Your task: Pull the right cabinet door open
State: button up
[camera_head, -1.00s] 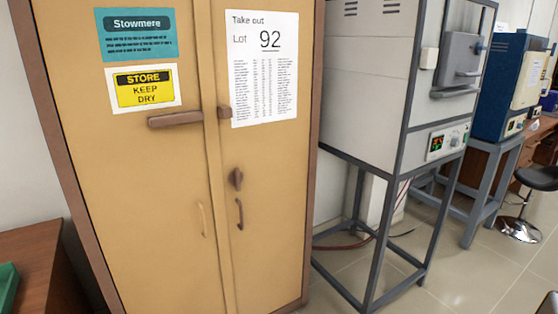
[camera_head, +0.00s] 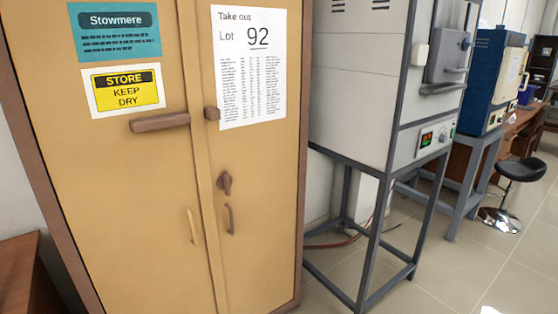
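The tan two-door cabinet stands upright in the left half of the view. Its right door (camera_head: 262,160) looks closed, flush with the left door (camera_head: 130,200). The right door has a dark curved handle (camera_head: 230,219), a brown knob or latch (camera_head: 225,183) above it, and a small brown block (camera_head: 212,113) at its inner edge. A brown bar (camera_head: 160,122) sits on the left door, apart from that block. The left door has a pale handle (camera_head: 192,227). My gripper is not in view.
A grey furnace (camera_head: 365,75) on a metal stand (camera_head: 376,240) is just right of the cabinet. A blue furnace (camera_head: 492,85) and a black stool (camera_head: 521,171) are farther right. A brown wooden surface (camera_head: 18,270) is at lower left. Tiled floor shows at right.

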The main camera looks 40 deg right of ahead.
aim_at(242, 58)
jog(key=z, duration=0.75)
jog(key=k, duration=0.95)
jog(key=u, duration=0.05)
jog(key=i, duration=0.9)
jog(key=z, duration=0.05)
